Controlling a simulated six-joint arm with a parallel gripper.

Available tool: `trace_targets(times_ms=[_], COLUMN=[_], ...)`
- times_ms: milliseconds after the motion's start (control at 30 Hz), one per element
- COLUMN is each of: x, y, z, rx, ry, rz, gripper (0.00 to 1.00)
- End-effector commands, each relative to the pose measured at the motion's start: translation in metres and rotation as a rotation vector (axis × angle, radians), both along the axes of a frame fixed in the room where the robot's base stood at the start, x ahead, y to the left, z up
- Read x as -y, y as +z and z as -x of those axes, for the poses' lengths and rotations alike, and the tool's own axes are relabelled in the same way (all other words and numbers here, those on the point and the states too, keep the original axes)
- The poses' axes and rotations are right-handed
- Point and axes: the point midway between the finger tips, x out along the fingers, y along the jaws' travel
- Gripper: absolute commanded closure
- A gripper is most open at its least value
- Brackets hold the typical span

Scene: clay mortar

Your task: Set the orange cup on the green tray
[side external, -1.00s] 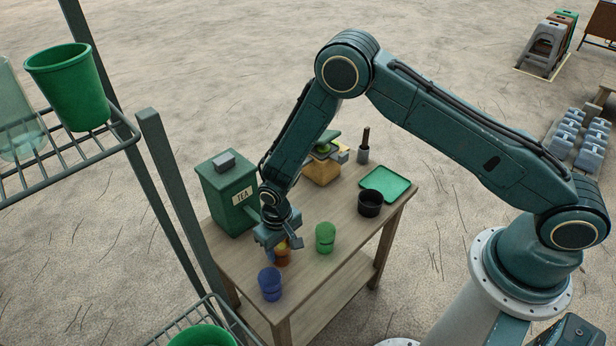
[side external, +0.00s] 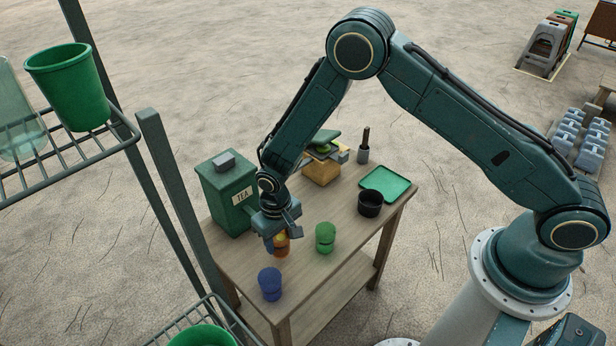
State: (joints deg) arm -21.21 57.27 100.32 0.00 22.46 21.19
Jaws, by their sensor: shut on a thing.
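The orange cup (side external: 282,247) is in my gripper (side external: 277,239), near the left-middle of the wooden table. My gripper points down and is shut on the cup, and its fingers and body hide part of the cup. The cup looks upright; whether its base is clear of the tabletop is hard to tell. The green tray (side external: 388,181) lies flat and empty at the table's far right corner, well to the right of my gripper.
A green cup (side external: 325,238) stands close right of the orange cup, and a blue cup (side external: 270,284) nearer the front. A black pot (side external: 370,203) stands beside the tray. A green tea box (side external: 228,192) and a wooden block with a green-lidded item (side external: 321,170) stand behind.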

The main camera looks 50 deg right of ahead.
Motion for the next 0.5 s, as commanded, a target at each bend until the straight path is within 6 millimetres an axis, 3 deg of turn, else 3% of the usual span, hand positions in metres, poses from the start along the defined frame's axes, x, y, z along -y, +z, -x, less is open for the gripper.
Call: trace_targets(times_ms=[500], x=[0.0], y=[0.026], z=[0.0], rx=[0.002], ry=[0.0], rz=[-0.001], gripper=[0.68])
